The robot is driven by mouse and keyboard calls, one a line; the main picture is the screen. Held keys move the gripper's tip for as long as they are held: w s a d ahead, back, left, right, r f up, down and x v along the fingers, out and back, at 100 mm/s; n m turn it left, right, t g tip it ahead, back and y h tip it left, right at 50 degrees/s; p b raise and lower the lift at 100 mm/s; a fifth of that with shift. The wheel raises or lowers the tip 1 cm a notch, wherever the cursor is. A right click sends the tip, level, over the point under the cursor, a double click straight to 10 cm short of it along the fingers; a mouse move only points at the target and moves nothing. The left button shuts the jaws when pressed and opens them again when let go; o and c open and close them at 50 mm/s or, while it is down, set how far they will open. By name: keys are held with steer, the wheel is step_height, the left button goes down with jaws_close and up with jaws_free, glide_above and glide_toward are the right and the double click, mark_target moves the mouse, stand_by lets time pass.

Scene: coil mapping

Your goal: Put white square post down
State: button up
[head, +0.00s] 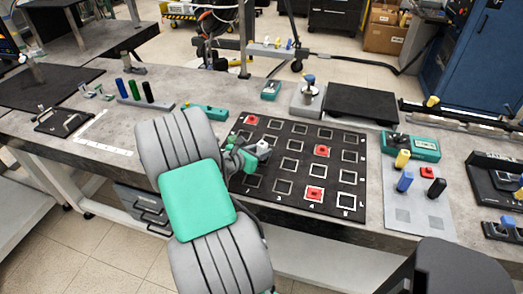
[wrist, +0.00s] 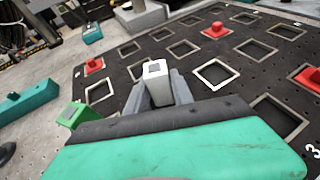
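The white square post (wrist: 156,77) stands between the fingers of my gripper (wrist: 161,92) in the wrist view, which are closed against its sides. Its top has a dark square mark. In the head view the post (head: 264,147) shows small at the tip of my gripper (head: 252,154), over the left part of the black board (head: 334,166). The board has rows of white-outlined squares with numbers along its edge. The post's lower end is hidden by the fingers, so I cannot tell whether it touches the board.
Red pieces stand on the board at the upper left (head: 252,119), right of centre (head: 321,150) and near the front (head: 315,193). A teal block (head: 207,112) lies left of the board. Right of it are a teal device (head: 416,147) and a blue post (head: 405,182). Several board squares are empty.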

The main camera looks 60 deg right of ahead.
steer(key=o, duration=0.4)
steer(key=shift+c, duration=0.2)
steer(key=shift+r, duration=0.25)
steer(key=v, duration=1.2)
steer(key=shift+a+f, duration=0.1)
steer(key=w+a+m+y, duration=0.1)
steer(key=a, duration=0.1)
steer(key=w+a+f+m+t, duration=0.1)
steer(key=w+m, duration=0.1)
steer(key=w+a+m+t+y, duration=0.1)
steer(key=a, duration=0.1)
steer(key=shift+w+a+f+m+y, duration=0.25)
steer(key=shift+w+a+m+y, duration=0.05)
steer(key=shift+w+a, duration=0.05)
steer(key=w+a+r+m+t+y, duration=0.1)
steer(key=w+a+m+t+y, duration=0.2)
steer(key=a, duration=0.7)
steer(key=w+a+r+m+t+y, duration=0.1)
steer(key=w+a+m+y, duration=0.3)
steer(key=a, duration=0.7)
steer(key=s+a+r+m+y, duration=0.1)
steer(key=s+a+m, duration=0.1)
steer(key=a, duration=0.4)
steer(key=s+a+r+m+y, duration=0.1)
steer(key=s+a+y, duration=0.1)
steer(key=a, duration=0.3)
steer(key=shift+s+a+r+m, duration=0.35)
steer(key=shift+a+r+m, duration=0.05)
